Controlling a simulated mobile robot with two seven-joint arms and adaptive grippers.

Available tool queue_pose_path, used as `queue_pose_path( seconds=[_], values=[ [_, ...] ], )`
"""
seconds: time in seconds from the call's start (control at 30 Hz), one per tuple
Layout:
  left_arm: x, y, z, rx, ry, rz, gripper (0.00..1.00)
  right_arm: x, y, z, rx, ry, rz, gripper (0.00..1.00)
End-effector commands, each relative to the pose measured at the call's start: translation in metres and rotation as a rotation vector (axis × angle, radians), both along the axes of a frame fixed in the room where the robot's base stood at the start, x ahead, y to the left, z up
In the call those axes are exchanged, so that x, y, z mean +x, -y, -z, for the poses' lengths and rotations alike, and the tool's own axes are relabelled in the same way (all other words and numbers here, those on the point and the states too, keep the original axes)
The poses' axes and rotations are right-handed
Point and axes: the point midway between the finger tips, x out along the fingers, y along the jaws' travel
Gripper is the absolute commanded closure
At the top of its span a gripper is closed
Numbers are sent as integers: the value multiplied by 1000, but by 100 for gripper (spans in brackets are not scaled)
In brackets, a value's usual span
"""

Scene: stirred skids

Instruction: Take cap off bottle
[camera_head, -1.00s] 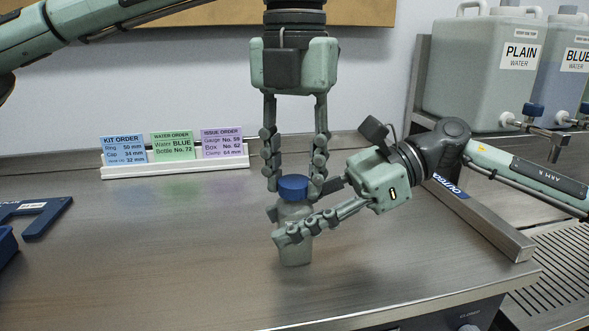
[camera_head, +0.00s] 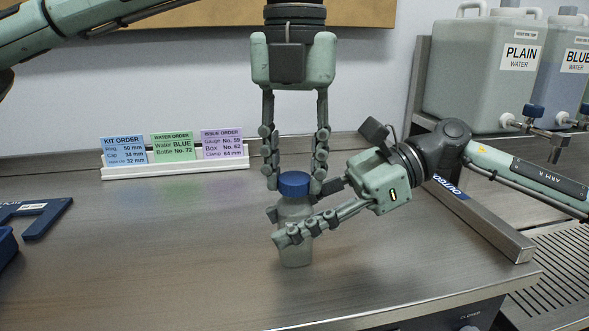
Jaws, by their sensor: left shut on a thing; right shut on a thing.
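A pale, translucent bottle (camera_head: 296,256) stands upright on the steel bench in the head view. A blue cap (camera_head: 294,184) is at its top; whether it still touches the neck is hard to tell. My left gripper (camera_head: 294,181) points straight down from above, its fingers shut on the cap from both sides. My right gripper (camera_head: 296,218) reaches in from the right, shut around the bottle body below the cap. Its fingers hide part of the bottle's middle and shoulder.
A white rack with order cards (camera_head: 174,165) stands at the back left. Blue parts (camera_head: 42,217) lie at the left edge. PLAIN (camera_head: 478,85) and BLUE (camera_head: 563,90) water tanks with taps stand back right. A metal bar (camera_head: 487,225) runs along the right. The bench's left middle is clear.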

Motion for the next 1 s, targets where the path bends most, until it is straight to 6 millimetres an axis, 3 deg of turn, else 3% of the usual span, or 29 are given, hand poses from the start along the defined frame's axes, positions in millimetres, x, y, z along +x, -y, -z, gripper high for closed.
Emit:
queue_pose_path(
  seconds=[0.4, 0.8, 1.0],
  values=[
    [0, 0, -15, 0, 0, 0, 100, 0, 0, 0, 0, 0, -1, 100],
    [0, 0, -18, 0, 0, 0, 100, 0, 0, 0, 0, 0, -1, 100],
    [0, 0, -36, -1, 2, -1, 100, 0, 0, 0, 0, 0, -1, 100]
  ],
)
